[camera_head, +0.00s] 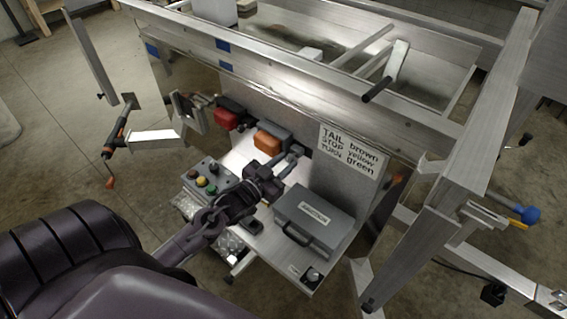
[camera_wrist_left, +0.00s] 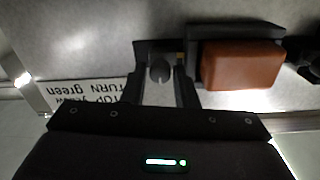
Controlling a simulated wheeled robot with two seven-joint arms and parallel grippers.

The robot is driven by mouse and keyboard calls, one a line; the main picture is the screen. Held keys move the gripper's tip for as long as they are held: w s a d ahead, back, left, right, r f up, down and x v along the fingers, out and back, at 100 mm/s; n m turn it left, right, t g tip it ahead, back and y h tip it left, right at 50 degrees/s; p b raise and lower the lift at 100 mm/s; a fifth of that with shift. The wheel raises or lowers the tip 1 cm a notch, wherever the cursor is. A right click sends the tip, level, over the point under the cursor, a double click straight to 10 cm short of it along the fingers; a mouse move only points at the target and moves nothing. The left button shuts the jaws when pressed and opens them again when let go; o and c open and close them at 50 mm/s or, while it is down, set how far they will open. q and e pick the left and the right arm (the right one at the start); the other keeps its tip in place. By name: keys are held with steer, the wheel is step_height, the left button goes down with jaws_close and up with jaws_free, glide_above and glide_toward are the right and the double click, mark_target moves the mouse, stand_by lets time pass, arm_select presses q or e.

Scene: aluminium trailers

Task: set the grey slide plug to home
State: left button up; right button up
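The grey slide plug (camera_head: 295,150) is a small grey piece on the upright panel, just right of the orange lamp in the head view. In the left wrist view a dark rounded knob (camera_wrist_left: 160,70), which looks like the plug, shows between my fingers. My left gripper (camera_head: 276,175) is at the panel just below the plug. In the left wrist view its two fingers (camera_wrist_left: 160,88) stand apart, one on each side of the knob, with a gap showing; contact is not clear. My right gripper is not in view.
An orange lamp (camera_head: 270,140) sits close beside the plug, and a red lamp (camera_head: 229,114) further left. A grey case (camera_head: 314,222) and a button box (camera_head: 212,183) stand on the shelf below. A lettered sign (camera_head: 352,151) is to the right. The trailer rail (camera_head: 300,95) runs above.

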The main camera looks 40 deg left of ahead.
arm_select(q)
jaws_close()
steer(key=shift+a, duration=0.1)
steer(key=shift+a+r, duration=0.1)
steer(key=shift+a, duration=0.55)
steer(key=shift+o, duration=2.1)
jaws_free()
steer(key=shift+a, duration=0.1)
steer(key=shift+d, duration=0.2)
